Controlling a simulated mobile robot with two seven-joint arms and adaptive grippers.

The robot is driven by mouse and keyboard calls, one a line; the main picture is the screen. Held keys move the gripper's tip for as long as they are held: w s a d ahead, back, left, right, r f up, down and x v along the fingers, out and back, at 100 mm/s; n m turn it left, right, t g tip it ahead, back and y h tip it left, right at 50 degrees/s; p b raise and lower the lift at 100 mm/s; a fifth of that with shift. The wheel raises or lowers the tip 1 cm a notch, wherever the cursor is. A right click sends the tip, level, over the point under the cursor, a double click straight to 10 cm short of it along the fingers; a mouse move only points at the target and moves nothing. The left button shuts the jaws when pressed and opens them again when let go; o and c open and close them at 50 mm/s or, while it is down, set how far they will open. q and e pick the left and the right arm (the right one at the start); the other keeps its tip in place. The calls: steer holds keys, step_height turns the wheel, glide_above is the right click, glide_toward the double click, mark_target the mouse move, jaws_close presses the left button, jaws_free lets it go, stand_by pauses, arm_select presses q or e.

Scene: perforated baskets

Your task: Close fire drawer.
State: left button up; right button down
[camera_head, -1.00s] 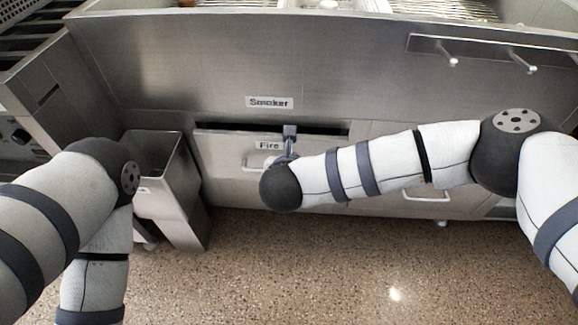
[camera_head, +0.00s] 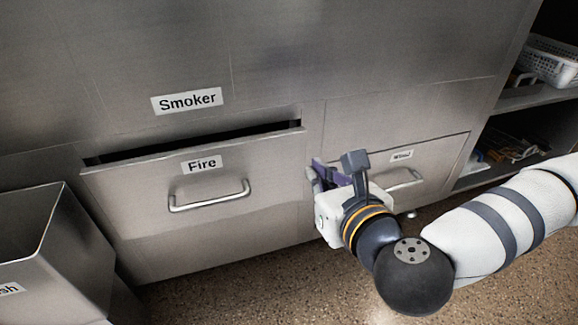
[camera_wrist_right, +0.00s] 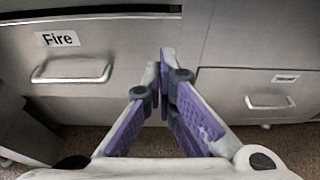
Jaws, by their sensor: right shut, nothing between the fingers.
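The fire drawer (camera_head: 135,205) is a steel drawer with a "Fire" label and a bar handle (camera_head: 210,196). It stands partly open, with a dark gap along its top edge under the "Smoker" label. My right gripper (camera_head: 318,175) is beside the drawer's right edge, to the right of the handle. In the right wrist view its purple-padded fingers (camera_wrist_right: 160,75) are shut and empty. They point toward the drawer front's right edge (camera_wrist_right: 130,70), and I cannot tell whether they touch it. My left gripper is not in view.
A second labelled drawer with a handle (camera_head: 404,180) is to the right of my right gripper. An open steel bin (camera_head: 62,245) stands at the lower left. Open shelves with a white perforated basket (camera_head: 548,62) are at the far right. Speckled floor lies in front.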

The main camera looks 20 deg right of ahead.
mark_target(290, 144)
steer(key=b+x, duration=0.1)
steer(key=x, duration=0.2)
steer(key=b+x, duration=0.1)
steer(key=x, duration=0.2)
steer(key=b+x, duration=0.1)
steer(key=x, duration=0.2)
steer(key=shift+w+r, duration=0.2)
steer(key=shift+w, duration=0.2)
steer(key=shift+w+r, duration=0.1)
steer(key=shift+w, duration=0.2)
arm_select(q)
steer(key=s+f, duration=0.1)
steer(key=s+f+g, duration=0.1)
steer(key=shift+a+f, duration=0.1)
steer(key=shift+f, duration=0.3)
